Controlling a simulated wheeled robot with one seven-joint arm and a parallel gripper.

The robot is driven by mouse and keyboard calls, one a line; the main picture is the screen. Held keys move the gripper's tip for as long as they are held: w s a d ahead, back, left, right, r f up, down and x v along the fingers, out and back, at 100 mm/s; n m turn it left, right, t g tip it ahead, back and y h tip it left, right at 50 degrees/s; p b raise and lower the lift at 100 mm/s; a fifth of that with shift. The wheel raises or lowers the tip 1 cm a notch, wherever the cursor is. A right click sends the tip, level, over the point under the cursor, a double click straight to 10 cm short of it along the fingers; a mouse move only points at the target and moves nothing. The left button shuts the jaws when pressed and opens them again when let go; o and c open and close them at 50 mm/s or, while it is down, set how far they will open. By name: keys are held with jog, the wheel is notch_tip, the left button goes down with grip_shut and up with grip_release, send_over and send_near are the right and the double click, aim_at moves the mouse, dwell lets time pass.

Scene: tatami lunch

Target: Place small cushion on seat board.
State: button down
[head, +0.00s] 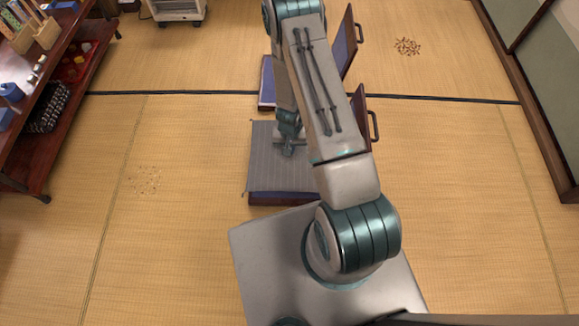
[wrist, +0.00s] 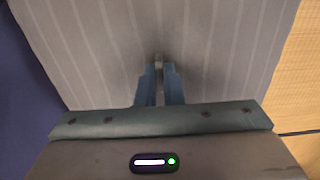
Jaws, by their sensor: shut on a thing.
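The small cushion (head: 264,160) is flat, grey and striped. In the head view it lies over the near purple seat board (head: 280,199), whose front edge shows below it. My gripper (head: 289,150) points down at the middle of the cushion and is partly hidden by my arm. In the wrist view the blue fingers (wrist: 160,76) are close together, shut on the cushion (wrist: 90,50), which fills most of the picture. A dark purple surface (wrist: 25,100) shows along its left side. I cannot tell whether the cushion rests on the board or hangs just above it.
A backrest with a dark handle (head: 366,115) stands right of the near seat. A second purple seat (head: 267,85) with a backrest (head: 345,45) is behind it. A wooden shelf (head: 65,120) stands at left, a heater (head: 178,8) at the back.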

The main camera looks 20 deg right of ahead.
aim_at(290, 162)
notch_tip(290, 162, down, 10)
jog(key=b, duration=0.4)
jog(key=shift+b, duration=0.3)
jog(key=shift+f, duration=0.2)
jog(key=c, duration=1.6)
grip_release()
jog(key=shift+o, duration=0.2)
